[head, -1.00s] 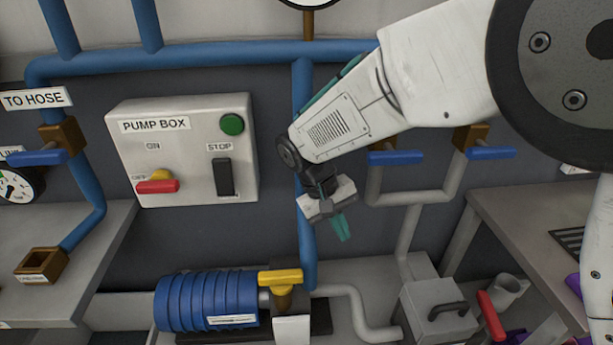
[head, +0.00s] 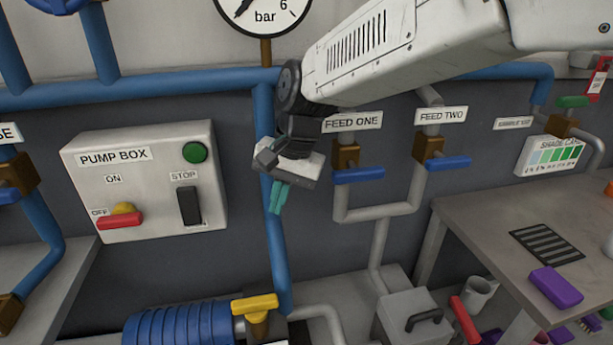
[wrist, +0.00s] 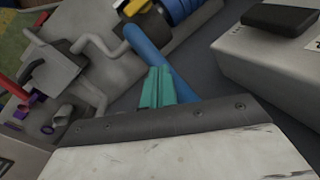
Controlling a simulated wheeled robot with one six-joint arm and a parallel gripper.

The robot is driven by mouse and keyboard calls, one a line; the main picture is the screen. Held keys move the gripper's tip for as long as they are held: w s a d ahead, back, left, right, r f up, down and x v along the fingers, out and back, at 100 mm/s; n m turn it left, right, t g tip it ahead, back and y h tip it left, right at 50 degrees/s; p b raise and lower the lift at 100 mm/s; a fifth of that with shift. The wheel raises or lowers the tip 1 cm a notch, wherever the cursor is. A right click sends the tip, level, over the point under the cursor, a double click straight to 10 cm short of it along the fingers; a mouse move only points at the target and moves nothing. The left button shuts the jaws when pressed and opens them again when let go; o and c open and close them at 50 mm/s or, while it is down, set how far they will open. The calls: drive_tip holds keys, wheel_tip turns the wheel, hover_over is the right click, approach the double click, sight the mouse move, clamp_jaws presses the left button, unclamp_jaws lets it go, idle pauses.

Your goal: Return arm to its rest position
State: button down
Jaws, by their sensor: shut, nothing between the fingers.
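My gripper (head: 278,196) is at the middle of the head view, in front of the vertical blue pipe (head: 273,245). Its teal fingers are shut together, point downward and hold nothing. They also show in the wrist view (wrist: 157,88), in front of the same blue pipe. My white arm reaches in from the upper right of the head view. The gripper is right of the pump box (head: 145,180), apart from it.
Feed one valve (head: 358,175) and feed two valve (head: 448,163) are close on the right. A blue pump (head: 180,325) with a yellow-handled valve (head: 255,305) is below. A pressure gauge (head: 265,12) is above. A grey table (head: 490,225) is at the right.

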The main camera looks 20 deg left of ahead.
drive_tip(key=s+d+r+t+h, duration=0.1)
drive_tip(key=s+d, duration=0.4)
drive_tip(key=d, duration=1)
drive_tip(key=s+d+r+h, duration=0.1)
drive_tip(key=s+d, duration=0.5)
drive_tip(key=d, duration=1)
drive_tip(key=s+d+r+m+t, duration=0.1)
drive_tip(key=s+d, duration=0.5)
drive_tip(key=d, duration=1)
drive_tip(key=shift+t+h, duration=0.3)
drive_tip(key=shift+h, duration=0.1)
